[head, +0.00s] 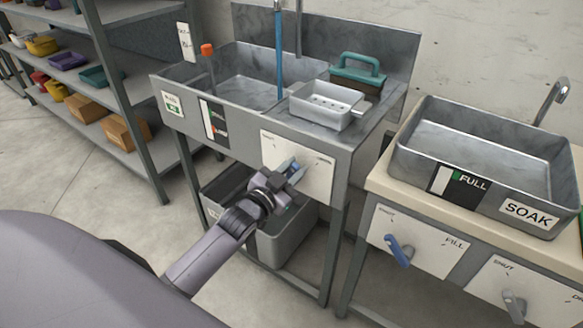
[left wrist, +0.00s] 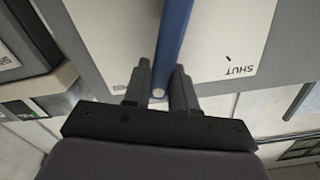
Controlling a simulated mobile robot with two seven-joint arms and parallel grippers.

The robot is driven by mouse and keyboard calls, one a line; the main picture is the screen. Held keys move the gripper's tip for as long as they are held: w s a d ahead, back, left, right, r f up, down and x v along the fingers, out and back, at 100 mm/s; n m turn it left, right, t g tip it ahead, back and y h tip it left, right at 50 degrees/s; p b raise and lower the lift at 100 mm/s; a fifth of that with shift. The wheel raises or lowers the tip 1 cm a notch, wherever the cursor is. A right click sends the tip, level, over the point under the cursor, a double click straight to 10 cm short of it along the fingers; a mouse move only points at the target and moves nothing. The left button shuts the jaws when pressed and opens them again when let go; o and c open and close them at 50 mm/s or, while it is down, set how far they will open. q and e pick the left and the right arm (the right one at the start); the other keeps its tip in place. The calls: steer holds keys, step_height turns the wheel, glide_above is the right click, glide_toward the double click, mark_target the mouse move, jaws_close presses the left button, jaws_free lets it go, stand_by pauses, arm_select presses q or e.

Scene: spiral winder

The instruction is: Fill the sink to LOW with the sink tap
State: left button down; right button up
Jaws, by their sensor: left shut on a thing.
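The grey metal sink (head: 243,132) stands in the middle of the head view, with a vertical blue pipe (head: 279,50) over its basin. A white tap panel (head: 313,170) is on the front at the right. My left gripper (head: 290,172) is at this panel, shut on the blue tap lever (left wrist: 175,40), which runs between the fingers in the left wrist view. The word SHUT shows beside the lever. The water level is unclear. My right gripper is not in view.
A SOAK basin (head: 480,150) with a FULL gauge stands at the right, above a blue lever (head: 398,250) and a grey lever (head: 514,304). A tray (head: 326,106) and a teal-handled block (head: 358,75) sit on the sink's ledge. Shelves (head: 105,60) stand left.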

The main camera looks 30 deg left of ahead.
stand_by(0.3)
arm_select(q)
steer(key=c, duration=1)
jaws_free()
steer(key=shift+s, duration=0.15)
steer(key=s, duration=0.7)
steer(key=shift+a+p, duration=0.3)
steer(key=shift+p, duration=0.05)
steer(key=shift+w, duration=0.1)
